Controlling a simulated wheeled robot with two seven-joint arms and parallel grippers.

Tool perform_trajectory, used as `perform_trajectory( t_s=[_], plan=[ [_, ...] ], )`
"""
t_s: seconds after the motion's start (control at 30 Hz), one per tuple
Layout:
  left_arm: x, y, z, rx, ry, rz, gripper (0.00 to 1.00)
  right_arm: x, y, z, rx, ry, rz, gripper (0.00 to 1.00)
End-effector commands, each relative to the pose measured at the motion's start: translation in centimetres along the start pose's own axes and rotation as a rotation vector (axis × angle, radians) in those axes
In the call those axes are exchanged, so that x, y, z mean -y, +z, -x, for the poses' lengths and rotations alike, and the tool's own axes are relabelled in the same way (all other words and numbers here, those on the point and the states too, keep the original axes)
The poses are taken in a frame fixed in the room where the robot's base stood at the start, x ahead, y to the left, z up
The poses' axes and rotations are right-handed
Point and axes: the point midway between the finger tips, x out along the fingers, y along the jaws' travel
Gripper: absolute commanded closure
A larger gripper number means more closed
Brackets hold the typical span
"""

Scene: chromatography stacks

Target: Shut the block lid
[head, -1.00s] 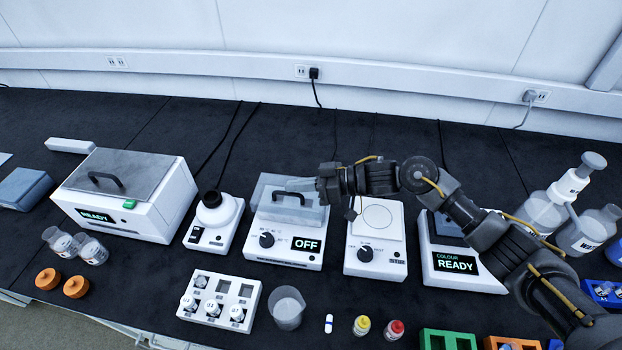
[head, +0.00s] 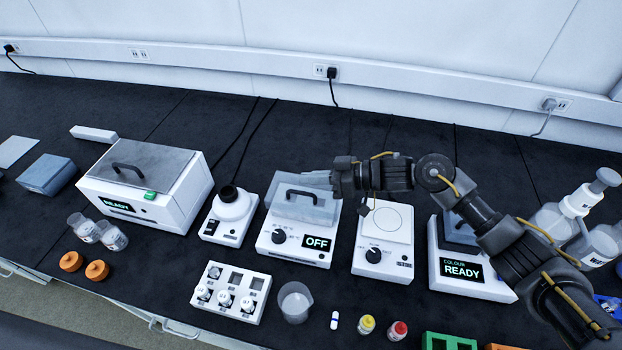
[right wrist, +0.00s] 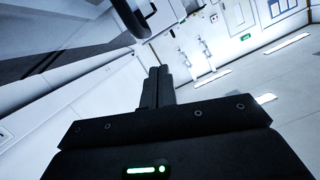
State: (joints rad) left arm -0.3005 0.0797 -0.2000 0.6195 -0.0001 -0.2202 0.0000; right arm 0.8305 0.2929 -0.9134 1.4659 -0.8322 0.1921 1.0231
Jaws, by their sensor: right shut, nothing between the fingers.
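The block (head: 275,240) is a white unit with a knob and a display reading OFF, in the middle of the head view. Its see-through grey lid (head: 290,209) with a black arched handle (head: 305,193) lies over its top. I cannot tell whether the lid is fully down. My right gripper (head: 318,178) is at the lid's back edge, shut and empty, its fingers pointing left. Whether it touches the lid is unclear. In the right wrist view its black fingers (right wrist: 158,85) are together. My left gripper is not in view.
A white box reading READY (head: 150,190) and a small white unit (head: 229,212) stand left. A vial rack (head: 232,291) and a beaker (head: 295,302) stand in front.

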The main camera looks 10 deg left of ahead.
Motion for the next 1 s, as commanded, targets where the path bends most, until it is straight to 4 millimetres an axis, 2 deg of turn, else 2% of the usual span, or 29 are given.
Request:
perform_trajectory(
  t_s=[0.03,0.1,0.3,0.5,0.7,1.0],
  plan=[
    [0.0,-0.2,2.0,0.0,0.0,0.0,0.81,0.5,-2.0,0.5,-0.001,0.001,0.0,1.0],
    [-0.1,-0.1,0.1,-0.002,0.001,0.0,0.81,-0.1,-0.5,2.1,0.001,0.004,0.0,1.0],
    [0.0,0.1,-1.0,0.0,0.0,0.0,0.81,0.1,-0.5,6.7,0.001,0.005,0.001,1.0],
    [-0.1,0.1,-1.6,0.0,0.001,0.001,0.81,0.3,-0.7,9.4,0.001,0.003,0.0,1.0],
    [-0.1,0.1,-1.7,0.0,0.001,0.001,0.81,0.4,-0.8,10.3,0.0,0.002,-0.001,1.0],
    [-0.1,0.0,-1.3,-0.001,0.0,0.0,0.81,0.5,-1.2,10.4,0.0,0.002,0.0,1.0]
  ],
)
